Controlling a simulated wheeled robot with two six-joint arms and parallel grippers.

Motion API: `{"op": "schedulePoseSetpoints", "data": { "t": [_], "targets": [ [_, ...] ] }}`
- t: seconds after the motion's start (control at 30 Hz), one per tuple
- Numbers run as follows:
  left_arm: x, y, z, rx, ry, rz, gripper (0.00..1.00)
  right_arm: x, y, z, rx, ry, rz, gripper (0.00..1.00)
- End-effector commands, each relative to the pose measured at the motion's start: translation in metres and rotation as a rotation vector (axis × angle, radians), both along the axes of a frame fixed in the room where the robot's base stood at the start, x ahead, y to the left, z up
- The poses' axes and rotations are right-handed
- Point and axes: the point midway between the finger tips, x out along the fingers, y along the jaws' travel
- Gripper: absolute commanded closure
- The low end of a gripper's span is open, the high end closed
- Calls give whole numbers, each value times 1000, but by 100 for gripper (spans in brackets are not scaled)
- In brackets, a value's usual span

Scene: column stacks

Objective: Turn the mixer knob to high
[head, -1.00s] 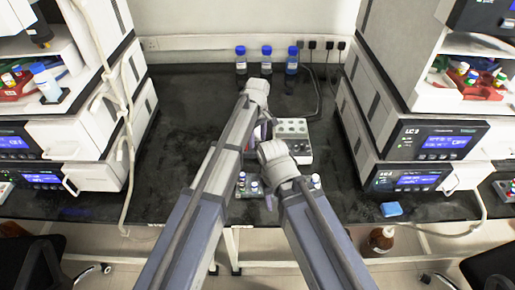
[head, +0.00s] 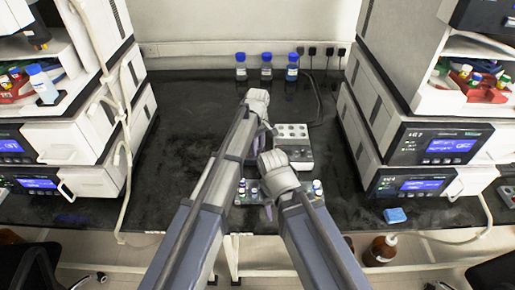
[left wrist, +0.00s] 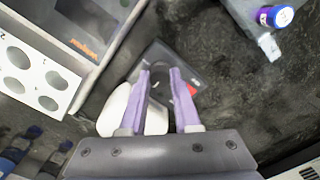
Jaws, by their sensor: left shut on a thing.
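The mixer (left wrist: 155,119) shows in the left wrist view as a pale rounded body with a dark grey part under my left fingertips. My left gripper (left wrist: 161,72) has its two purple fingers on either side of a small dark part there, which I take to be the mixer knob. The fingers hide most of it, and its setting cannot be read. In the head view my left gripper (head: 262,140) reaches down beside the white block, and my arms cover the mixer. My right gripper (head: 268,210) points down nearer the front edge, mostly hidden behind its own wrist.
A white block with round wells (head: 292,131) stands just right of my left gripper. Blue-capped bottles (head: 266,66) stand at the back. Small capped vials (head: 253,187) sit near the front. Instrument stacks (head: 425,150) flank the black bench. A blue object (head: 395,215) lies at right front.

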Motion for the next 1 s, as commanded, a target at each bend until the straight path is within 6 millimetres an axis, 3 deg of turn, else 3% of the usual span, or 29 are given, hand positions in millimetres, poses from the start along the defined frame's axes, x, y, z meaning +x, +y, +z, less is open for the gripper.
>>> {"op": "schedulePoseSetpoints", "data": {
  "t": [0.57,1.0],
  "targets": [
    [0,0,0,0,0,-45,100,0,0,0,0,0,0,50],
    [0,0,0,0,0,-391,100,0,0,0,0,0,0,50]
  ]
}}
